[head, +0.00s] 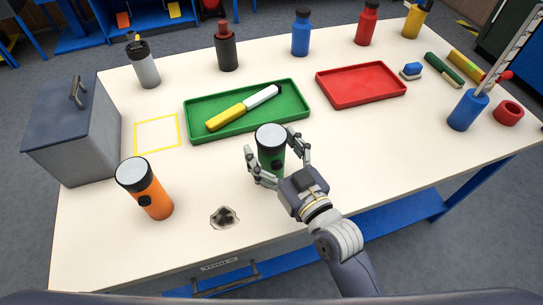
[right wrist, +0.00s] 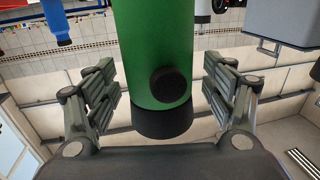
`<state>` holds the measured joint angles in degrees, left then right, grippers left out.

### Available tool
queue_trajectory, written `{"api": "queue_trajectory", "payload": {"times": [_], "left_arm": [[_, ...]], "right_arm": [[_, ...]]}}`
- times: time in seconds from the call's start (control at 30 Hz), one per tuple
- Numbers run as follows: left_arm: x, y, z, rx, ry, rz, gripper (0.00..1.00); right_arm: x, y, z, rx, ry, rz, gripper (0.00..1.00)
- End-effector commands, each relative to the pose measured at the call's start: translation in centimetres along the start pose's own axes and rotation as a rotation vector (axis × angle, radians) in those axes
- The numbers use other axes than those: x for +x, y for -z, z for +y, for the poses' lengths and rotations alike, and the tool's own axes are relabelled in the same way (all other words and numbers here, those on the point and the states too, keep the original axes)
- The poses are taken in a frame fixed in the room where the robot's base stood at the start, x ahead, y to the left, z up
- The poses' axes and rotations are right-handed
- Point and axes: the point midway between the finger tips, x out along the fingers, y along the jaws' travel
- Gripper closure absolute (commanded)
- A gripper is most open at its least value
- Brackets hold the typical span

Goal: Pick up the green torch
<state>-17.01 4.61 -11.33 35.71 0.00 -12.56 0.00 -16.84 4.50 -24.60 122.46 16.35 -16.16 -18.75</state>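The green torch (head: 270,163) stands on the white table in front of the green tray, its pale round lens end facing up. In the right wrist view its green body (right wrist: 153,45) with a black button and dark lower end fills the middle. My right gripper (head: 278,158) is around the torch with one finger on each side. In the right wrist view, the right gripper's (right wrist: 158,92) fingers are spread and gaps show between them and the torch. My left gripper is not in view.
An orange torch (head: 147,188) stands at the front left, with a dark hole or rock-like piece (head: 225,217) nearby. A grey box (head: 75,130) stands at the left edge. The green tray (head: 190,131) lies behind the torch. The table's right front is clear.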

Motion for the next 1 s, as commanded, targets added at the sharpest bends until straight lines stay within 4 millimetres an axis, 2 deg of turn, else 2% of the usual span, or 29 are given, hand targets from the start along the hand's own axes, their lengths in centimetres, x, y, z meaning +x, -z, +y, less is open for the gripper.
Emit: {"api": "queue_trajectory", "payload": {"times": [0.03, 0.23, 0.67, 0.83, 0.93, 1.0], "left_arm": [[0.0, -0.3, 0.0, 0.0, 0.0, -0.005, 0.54], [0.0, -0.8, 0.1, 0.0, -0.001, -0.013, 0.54], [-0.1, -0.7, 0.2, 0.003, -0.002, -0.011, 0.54], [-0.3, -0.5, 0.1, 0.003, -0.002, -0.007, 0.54], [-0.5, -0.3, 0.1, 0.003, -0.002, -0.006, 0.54], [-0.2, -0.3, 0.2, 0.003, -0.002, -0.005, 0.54]], "right_arm": [[0.0, 0.0, 0.0, 0.0, 0.0, 0.0, 0.33], [0.0, 0.0, 0.0, 0.0, 0.0, 0.0, 0.78], [0.0, 0.7, 0.0, 0.0, -0.001, 0.004, 0.79], [0.0, 2.4, 0.1, 0.001, -0.002, 0.007, 0.79], [0.0, 4.2, 0.1, 0.001, -0.003, 0.009, 0.79], [-1.6, 3.5, 0.0, 0.0, -0.001, -0.001, 0.79]]}}
